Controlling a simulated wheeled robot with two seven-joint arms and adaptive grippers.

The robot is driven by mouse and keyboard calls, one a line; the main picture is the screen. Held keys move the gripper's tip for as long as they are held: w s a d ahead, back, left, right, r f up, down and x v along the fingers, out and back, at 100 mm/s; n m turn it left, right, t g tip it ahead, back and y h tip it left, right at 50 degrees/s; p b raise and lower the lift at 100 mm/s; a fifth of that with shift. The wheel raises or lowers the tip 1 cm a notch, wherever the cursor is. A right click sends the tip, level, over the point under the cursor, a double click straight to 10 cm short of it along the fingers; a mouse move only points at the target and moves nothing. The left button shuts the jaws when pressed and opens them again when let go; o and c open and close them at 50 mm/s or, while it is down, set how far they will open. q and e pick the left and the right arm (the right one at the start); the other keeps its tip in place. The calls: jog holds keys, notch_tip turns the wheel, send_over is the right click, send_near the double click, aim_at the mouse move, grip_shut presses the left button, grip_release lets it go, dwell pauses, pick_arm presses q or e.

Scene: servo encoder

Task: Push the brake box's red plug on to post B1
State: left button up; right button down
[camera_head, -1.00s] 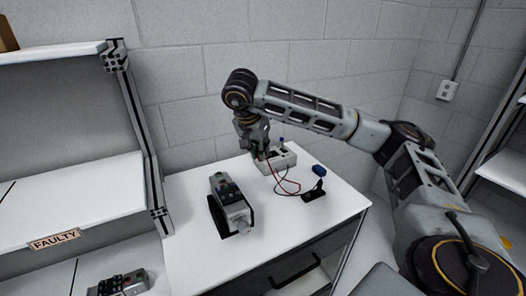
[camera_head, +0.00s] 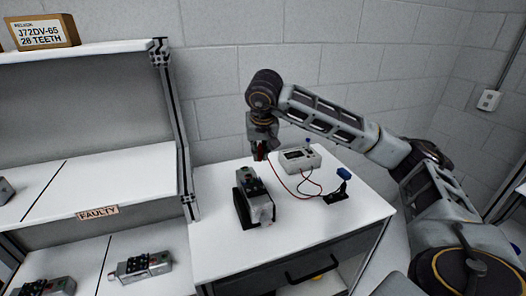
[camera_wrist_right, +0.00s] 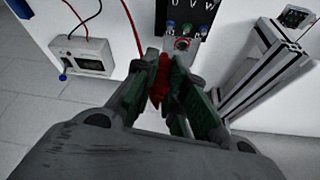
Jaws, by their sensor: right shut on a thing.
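My right gripper (camera_head: 262,150) is shut on the red plug (camera_wrist_right: 158,80) and holds it above the table, just behind the motor. The plug's red lead runs back toward the white brake box (camera_head: 300,162), which also shows in the wrist view (camera_wrist_right: 83,57). The motor (camera_head: 258,203) stands in a black cradle. In the wrist view its dark terminal panel (camera_wrist_right: 185,18) carries the letters U, V, W and coloured posts. My left gripper is out of view.
A blue plug (camera_head: 344,173) sits on a black stand (camera_head: 336,194) right of the motor. Loose leads lie between it and the brake box. A shelf post (camera_head: 178,130) rises left of the table (camera_head: 225,255). The front of the table is clear.

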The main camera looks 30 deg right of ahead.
jog(key=shift+w+a+n+y, duration=0.15)
jog(key=shift+n+y, duration=0.15)
jog(key=shift+n, duration=0.8)
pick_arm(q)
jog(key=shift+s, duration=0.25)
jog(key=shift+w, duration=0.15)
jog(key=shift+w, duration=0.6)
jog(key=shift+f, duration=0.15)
pick_arm(e)
jog(key=shift+f, duration=0.2)
